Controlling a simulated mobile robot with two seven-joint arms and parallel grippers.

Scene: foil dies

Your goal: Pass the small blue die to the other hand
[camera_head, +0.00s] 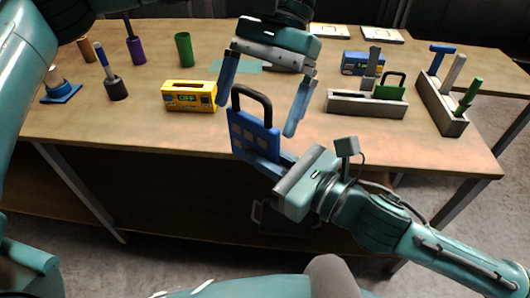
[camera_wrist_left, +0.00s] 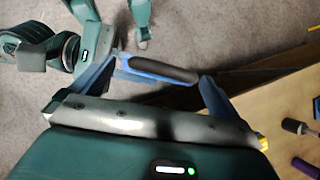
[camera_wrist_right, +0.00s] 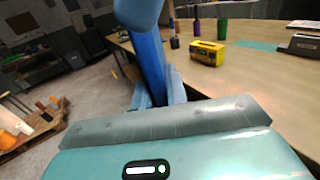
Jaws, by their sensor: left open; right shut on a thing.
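The small blue die (camera_head: 252,138) is a blue plate with square marks and a black loop handle on top, held upright off the table's front edge. My right gripper (camera_head: 277,167) is shut on its lower part. My left gripper (camera_head: 257,120) is open above, its two fingers on either side of the die's handle. In the left wrist view the die's dark handle (camera_wrist_left: 165,69) lies between the open fingers, and I cannot tell whether they touch it. In the right wrist view the blue die (camera_wrist_right: 152,62) rises edge-on from the jaws.
The wooden table (camera_head: 300,135) holds a yellow box (camera_head: 189,96), a green cylinder (camera_head: 184,49), a blue box (camera_head: 361,63) and stamp-like tools at left. A grey rack (camera_head: 366,104) holds a green die (camera_head: 390,88); another rack (camera_head: 440,105) holds several tools.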

